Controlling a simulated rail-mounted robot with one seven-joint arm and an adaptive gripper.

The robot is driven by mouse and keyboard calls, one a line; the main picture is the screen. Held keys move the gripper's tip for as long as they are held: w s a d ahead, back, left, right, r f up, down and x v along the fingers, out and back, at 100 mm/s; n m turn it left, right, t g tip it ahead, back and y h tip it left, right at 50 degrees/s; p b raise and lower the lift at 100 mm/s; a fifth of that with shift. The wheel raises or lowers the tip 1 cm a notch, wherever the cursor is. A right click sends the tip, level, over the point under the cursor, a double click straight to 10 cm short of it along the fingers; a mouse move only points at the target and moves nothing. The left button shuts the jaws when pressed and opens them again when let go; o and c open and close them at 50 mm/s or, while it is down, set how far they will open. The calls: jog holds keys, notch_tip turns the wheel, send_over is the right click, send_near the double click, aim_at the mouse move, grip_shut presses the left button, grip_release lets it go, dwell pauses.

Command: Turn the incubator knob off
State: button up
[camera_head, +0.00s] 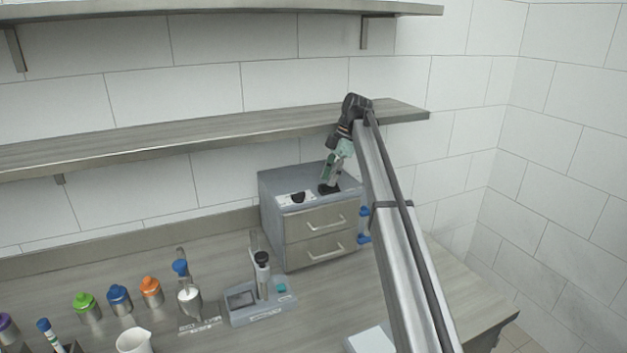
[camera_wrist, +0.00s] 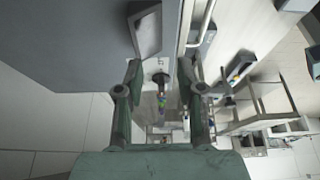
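The grey incubator box (camera_head: 273,214) stands on the counter against the wall, with two drawers in front. A dark knob (camera_head: 297,197) sits on a pale label on its top, towards the left. My gripper (camera_head: 328,183) points down over the right part of the top, to the right of the knob; its fingertips are close to a dark patch there. Whether they touch the box is unclear. In the wrist view, my gripper (camera_wrist: 160,72) has its fingers spread with a gap between them. The box's grey surface (camera_wrist: 60,40) fills the upper left, with a pale-edged panel (camera_wrist: 147,30) beyond the fingers.
A shelf (camera_head: 220,132) runs above the box, close to my wrist. A device with a black-topped column (camera_head: 262,285) stands left of the box. Several bottles with coloured caps (camera_head: 119,299) and a white beaker (camera_head: 133,341) stand further left. Blue-capped items (camera_head: 364,225) are at the box's right.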

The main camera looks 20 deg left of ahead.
jog(key=shift+w+d, duration=1.05)
jog(key=shift+d, duration=0.1)
